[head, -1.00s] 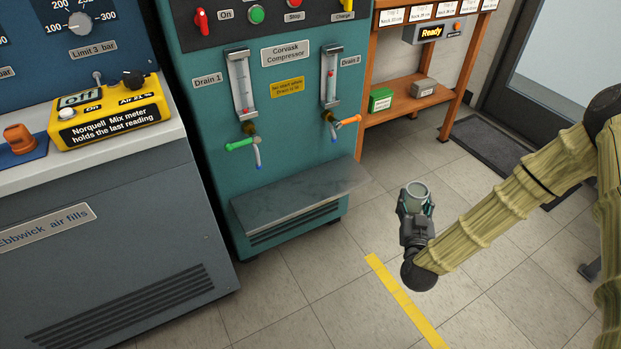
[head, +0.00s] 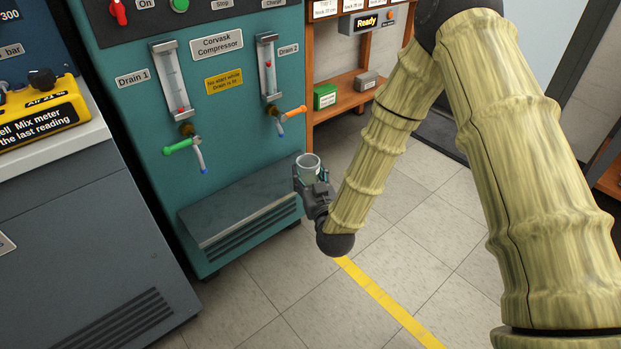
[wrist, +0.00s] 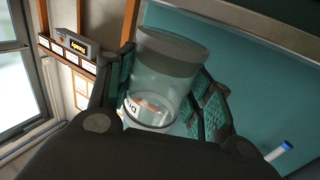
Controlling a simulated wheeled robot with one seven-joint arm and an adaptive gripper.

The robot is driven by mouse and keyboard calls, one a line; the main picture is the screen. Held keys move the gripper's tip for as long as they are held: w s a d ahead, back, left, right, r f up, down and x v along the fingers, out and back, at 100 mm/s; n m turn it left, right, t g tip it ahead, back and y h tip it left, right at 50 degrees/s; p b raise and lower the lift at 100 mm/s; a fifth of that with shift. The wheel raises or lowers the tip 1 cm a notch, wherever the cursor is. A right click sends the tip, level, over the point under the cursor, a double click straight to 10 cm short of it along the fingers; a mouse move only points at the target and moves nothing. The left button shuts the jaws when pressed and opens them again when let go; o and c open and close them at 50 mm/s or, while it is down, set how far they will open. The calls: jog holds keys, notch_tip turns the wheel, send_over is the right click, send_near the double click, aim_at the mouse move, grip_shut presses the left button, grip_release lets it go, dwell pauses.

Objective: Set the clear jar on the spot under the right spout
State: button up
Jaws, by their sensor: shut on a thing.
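My gripper (head: 314,182) is shut on the clear jar (head: 308,164), holding it in the air at the right end of the compressor's ledge. In the wrist view the jar (wrist: 160,75) sits between the two finger pads, with a grey band at one end and part of a label showing through. The right spout, Drain 2, has an orange lever (head: 293,112) and a blue-tipped tube (head: 280,127), up and left of the jar. The grey ledge (head: 235,213) below the spouts is bare. I cannot make out a marked spot on it.
The left spout, Drain 1, has a green lever (head: 178,148) and a hanging tube. The teal compressor (head: 225,120) stands behind the ledge. A wooden shelf (head: 340,95) with a green box is at the back. A yellow floor stripe (head: 390,302) lies below my arm.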

jog(key=shift+w+a+f+b, duration=0.1)
jog(key=shift+w+a+b, duration=0.25)
jog(key=shift+w+a, duration=0.6)
jog(key=shift+w+a+f+b, duration=0.1)
jog(key=shift+w+a+b, duration=0.45)
jog(key=shift+w, duration=0.7)
jog(key=shift+w+a+f+b, duration=0.1)
jog(key=shift+w+a+b, duration=0.1)
jog(key=shift+w+a, duration=0.8)
jog(key=shift+w+a+f, duration=0.2)
jog(key=shift+w+a, duration=0.15)
jog(key=shift+w, duration=0.25)
jog(key=shift+w+a+f, duration=0.15)
jog(key=shift+w+a, duration=0.2)
jog(key=shift+w, duration=0.2)
jog(key=shift+f, duration=0.4)
jog(key=o, duration=1.5)
jog(key=v, duration=1.2)
